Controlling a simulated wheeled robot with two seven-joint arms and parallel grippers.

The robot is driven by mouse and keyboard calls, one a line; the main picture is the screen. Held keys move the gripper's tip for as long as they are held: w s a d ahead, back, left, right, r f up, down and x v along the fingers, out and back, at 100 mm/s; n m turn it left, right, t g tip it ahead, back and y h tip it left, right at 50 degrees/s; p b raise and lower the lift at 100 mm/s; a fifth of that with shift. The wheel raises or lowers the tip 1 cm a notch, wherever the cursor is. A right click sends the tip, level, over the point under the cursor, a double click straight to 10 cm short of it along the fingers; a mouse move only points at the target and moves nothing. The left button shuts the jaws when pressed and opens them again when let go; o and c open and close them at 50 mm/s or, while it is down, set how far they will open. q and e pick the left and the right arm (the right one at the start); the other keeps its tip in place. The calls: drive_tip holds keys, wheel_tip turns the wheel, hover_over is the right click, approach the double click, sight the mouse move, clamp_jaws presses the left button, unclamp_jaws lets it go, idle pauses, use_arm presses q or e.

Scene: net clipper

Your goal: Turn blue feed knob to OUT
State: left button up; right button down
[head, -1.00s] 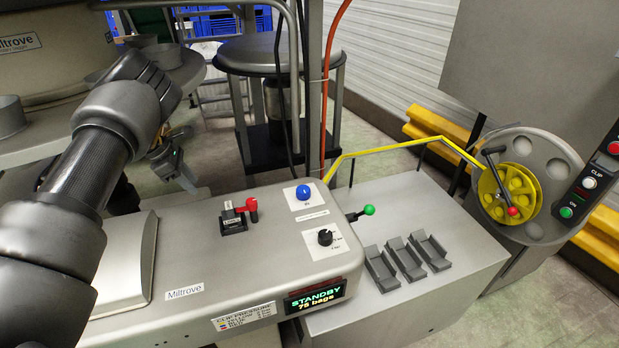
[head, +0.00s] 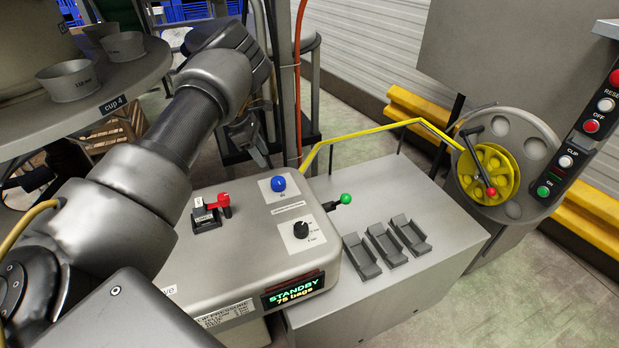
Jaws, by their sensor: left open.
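The blue feed knob (head: 278,184) sits on a white label plate near the back right of the grey machine top. The small print under it is too small to read with certainty. My left gripper (head: 262,158) is open and empty, in the air behind and slightly left of the blue knob, pointing down and apart from it. My left arm comes in from the left and hides part of the machine top. My right gripper is not in the head view.
A red lever (head: 219,203) stands left of the knob, a black selector (head: 300,230) in front. A green-tipped lever (head: 346,199) sticks out right. The display (head: 293,289) reads STANDBY, 75 bags. A yellow rod (head: 375,130) and orange hose (head: 298,80) are close behind.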

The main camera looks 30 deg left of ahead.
sight(277, 180)
use_arm(q)
drive_tip(key=shift+o, duration=1.1)
drive_tip(key=shift+s+r, duration=0.25)
drive_tip(key=shift+s, duration=0.1)
drive_tip(key=shift+o, duration=0.7)
drive_tip(key=shift+s+r, duration=0.1)
drive_tip(key=shift+s, duration=0.3)
drive_tip(key=p+x, duration=0.3)
drive_tip(key=x, duration=0.6)
drive_tip(key=shift+w+d, duration=0.15)
drive_tip(key=shift+w, duration=0.1)
drive_tip(key=shift+x, duration=0.85)
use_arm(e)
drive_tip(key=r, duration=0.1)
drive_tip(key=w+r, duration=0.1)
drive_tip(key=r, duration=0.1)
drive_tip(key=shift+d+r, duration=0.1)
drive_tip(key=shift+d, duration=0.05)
use_arm(q)
drive_tip(key=shift+c, duration=0.3)
drive_tip(key=c, duration=0.9)
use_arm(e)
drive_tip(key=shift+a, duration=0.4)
